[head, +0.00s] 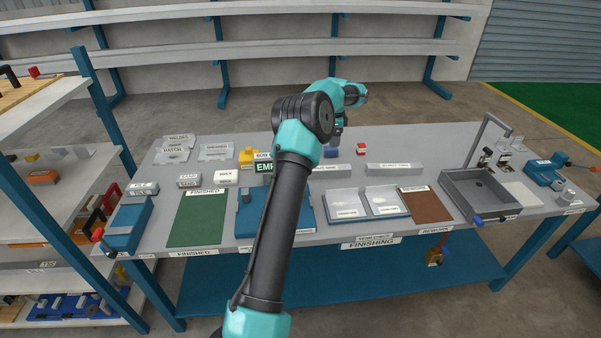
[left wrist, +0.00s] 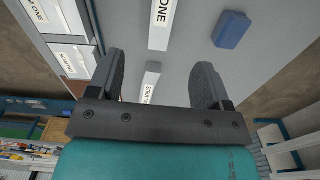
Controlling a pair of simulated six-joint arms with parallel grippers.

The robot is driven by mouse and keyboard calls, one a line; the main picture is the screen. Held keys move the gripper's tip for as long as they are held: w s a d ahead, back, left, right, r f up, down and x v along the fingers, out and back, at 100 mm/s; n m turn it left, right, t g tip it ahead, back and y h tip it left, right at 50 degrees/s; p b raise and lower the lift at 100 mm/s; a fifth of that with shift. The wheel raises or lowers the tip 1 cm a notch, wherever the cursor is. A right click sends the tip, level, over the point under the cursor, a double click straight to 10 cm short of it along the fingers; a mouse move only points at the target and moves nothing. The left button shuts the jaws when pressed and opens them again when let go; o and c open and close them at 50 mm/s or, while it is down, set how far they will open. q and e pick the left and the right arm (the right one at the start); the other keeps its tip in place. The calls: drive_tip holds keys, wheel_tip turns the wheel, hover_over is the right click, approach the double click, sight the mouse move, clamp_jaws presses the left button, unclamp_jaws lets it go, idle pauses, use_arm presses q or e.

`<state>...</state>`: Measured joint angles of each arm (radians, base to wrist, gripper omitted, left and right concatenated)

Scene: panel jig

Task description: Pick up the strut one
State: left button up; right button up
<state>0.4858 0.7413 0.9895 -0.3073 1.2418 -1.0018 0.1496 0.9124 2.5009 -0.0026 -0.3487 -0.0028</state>
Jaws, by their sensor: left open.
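My left gripper (head: 337,132) is at the back middle of the bench in the head view, with its arm crossing the scene. In the left wrist view my left gripper (left wrist: 157,88) is open, its two fingers apart with nothing gripped. A light grey piece (left wrist: 153,67) with a partly hidden label that seems to begin "STRU" lies beyond and between the fingers. I cannot tell for certain which piece is strut one. My right gripper is not in view.
A blue block (head: 330,152) and a red block (head: 361,148) stand near the gripper; the blue block also shows in the left wrist view (left wrist: 232,30). Labelled grey bars (head: 395,168) lie in front. A green mat (head: 197,220) and a sink (head: 480,190) flank the middle.

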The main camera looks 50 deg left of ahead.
use_arm(q)
drive_tip(key=s+a, duration=0.1)
drive_tip(key=s+a+r, duration=0.1)
drive_tip(key=a, duration=0.1)
drive_tip(key=shift+s+r, duration=0.1)
drive_tip(key=shift+r, duration=0.05)
drive_tip(key=shift+d, duration=0.1)
approach(322, 168)
drive_tip(key=f, duration=0.5)
drive_tip(key=shift+w+a+f, duration=0.15)
drive_tip(key=shift+w+a, duration=0.05)
drive_tip(key=shift+w, duration=0.05)
drive_tip(key=shift+f, duration=0.1)
drive_tip(key=shift+d+f, duration=0.2)
drive_tip(key=shift+f, duration=2.3)
drive_tip(key=shift+c, duration=0.3)
